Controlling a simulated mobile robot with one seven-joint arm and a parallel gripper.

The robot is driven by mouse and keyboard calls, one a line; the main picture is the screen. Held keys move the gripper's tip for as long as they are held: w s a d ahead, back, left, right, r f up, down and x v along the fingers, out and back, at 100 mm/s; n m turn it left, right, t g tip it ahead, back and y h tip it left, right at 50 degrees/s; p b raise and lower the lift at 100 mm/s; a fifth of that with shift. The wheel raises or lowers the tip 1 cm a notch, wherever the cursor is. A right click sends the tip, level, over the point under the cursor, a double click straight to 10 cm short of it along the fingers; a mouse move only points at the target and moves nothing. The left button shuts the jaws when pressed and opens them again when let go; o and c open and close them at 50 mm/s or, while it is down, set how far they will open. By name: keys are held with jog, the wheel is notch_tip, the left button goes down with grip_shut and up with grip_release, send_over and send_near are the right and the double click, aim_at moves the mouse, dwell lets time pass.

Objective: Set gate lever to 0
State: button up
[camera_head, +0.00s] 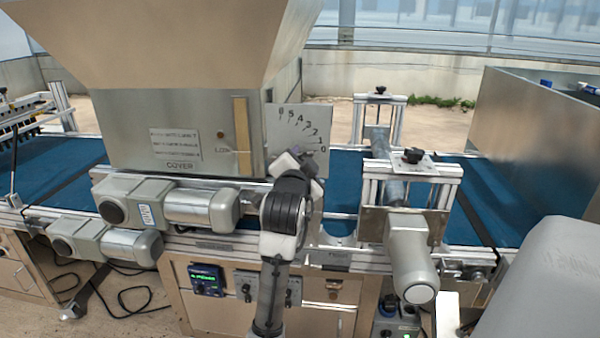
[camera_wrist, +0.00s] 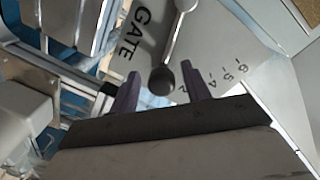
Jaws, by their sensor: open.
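The gate scale plate (camera_head: 280,137) stands upright beside the hopper, with numbers running from 6 at the top down to 0 at the lower right. It also shows close up in the wrist view (camera_wrist: 212,45), with the word GATE on it. The gate lever (camera_wrist: 172,45) is a metal rod ending in a round black knob (camera_wrist: 162,80). My gripper (camera_wrist: 160,70) is open, with one purple finger on each side of the knob and gaps visible. The lever points below the 2; its exact mark is hidden. In the head view my gripper (camera_head: 304,164) covers the lever.
The large hopper (camera_head: 180,90) rises left of the plate. Grey motors (camera_head: 165,203) lie below it. A roller frame with a motor (camera_head: 410,255) stands close on the right. A blue belt (camera_head: 480,185) runs behind. A control panel (camera_head: 206,280) sits below.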

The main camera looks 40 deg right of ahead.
jog(key=b+v, duration=0.2)
jog(key=v, duration=1.1)
jog(key=shift+b, duration=0.4)
jog(key=shift+s+a+r, duration=0.1)
jog(key=shift+s, duration=0.05)
